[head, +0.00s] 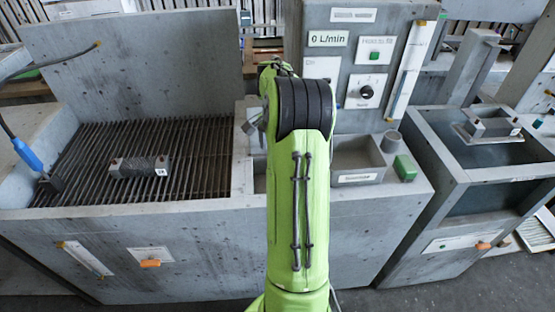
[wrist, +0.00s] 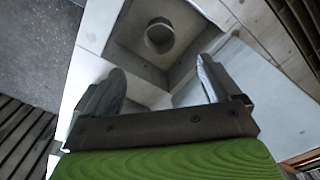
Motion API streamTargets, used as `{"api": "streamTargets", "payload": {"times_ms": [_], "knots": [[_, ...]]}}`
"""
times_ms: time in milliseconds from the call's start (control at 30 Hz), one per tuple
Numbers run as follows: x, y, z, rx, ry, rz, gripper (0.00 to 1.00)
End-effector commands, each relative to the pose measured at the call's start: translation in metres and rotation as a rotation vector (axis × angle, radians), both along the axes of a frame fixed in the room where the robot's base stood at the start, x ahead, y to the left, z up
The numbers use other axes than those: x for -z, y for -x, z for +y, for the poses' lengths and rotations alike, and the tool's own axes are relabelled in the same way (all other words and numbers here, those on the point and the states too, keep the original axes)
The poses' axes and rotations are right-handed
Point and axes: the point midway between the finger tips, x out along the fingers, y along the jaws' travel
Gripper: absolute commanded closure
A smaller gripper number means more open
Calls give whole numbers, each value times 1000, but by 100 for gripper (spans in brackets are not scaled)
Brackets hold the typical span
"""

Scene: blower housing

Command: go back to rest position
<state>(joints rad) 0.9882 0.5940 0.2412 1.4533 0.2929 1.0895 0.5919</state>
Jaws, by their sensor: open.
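My green arm stands in the middle of the head view and hides part of the bench behind it. A small part of my gripper (head: 254,126) shows at the left of the arm, above the bench. In the wrist view my gripper (wrist: 160,68) has its two grey fingers wide apart with nothing between them. Beyond the fingers is a square recess (wrist: 125,35) with a round grey shape (wrist: 160,35) in it.
A grey block (head: 140,166) lies on the slatted grate (head: 205,150) at the left. A blue-handled nozzle (head: 28,155) is beside it. A control panel (head: 370,55), a labelled bin (head: 357,178) and a green block (head: 405,167) are at the right. Another block (head: 488,128) sits over the right tank.

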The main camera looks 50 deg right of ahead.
Motion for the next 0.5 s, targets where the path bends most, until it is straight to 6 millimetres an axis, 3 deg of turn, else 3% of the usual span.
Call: {"api": "streamTargets", "payload": {"times_ms": [100, 500], "knots": [[-9, 0, 0, 1, 0, 0, 10], [-9, 0, 0, 1, 0, 0, 10]]}}
